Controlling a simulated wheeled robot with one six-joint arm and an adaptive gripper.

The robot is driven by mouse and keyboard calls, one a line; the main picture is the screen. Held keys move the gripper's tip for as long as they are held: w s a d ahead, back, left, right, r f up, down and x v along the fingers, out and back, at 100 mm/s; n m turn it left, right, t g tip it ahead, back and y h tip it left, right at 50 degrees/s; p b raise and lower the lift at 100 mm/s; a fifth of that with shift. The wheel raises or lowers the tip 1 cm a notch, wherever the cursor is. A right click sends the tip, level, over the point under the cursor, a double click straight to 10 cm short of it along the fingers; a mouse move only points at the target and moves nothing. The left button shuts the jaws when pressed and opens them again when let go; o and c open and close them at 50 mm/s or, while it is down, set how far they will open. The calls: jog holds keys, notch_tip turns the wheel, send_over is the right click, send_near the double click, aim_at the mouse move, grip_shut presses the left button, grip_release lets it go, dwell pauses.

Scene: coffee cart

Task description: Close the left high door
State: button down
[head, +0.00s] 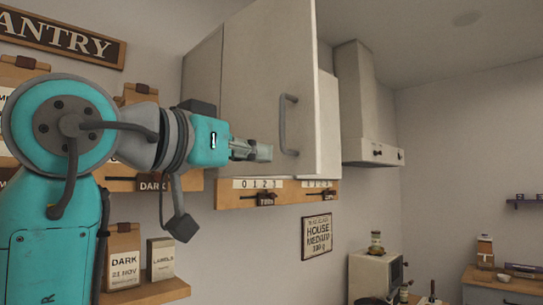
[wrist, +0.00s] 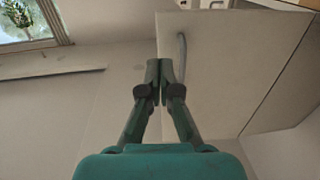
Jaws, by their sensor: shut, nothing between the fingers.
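The left high door (head: 258,80) is a plain pale panel on the wall cabinet. It stands swung out from the cabinet, its free edge on the right in the head view. Its grey bar handle (head: 288,124) is near that edge. My gripper (head: 264,153) is shut and empty, in front of the door's lower part and left of the handle; contact cannot be told. In the wrist view, my gripper (wrist: 160,72) overlaps the door's left edge. The door (wrist: 215,75) fills the middle right, and its handle (wrist: 181,52) is just beyond the fingertips.
A wooden rail with number labels (head: 235,197) runs under the cabinet. A range hood (head: 355,110) stands to the right. Shelves with paper bags (head: 122,255) are at the left behind my arm. Open air lies below the cabinet.

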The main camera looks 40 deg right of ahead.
aim_at(313, 161)
jog(key=d, duration=0.4)
jog(key=w+d, duration=0.1)
jog(key=d, duration=0.7)
jog(key=shift+w+d, duration=0.35)
jog(key=shift+w, duration=0.05)
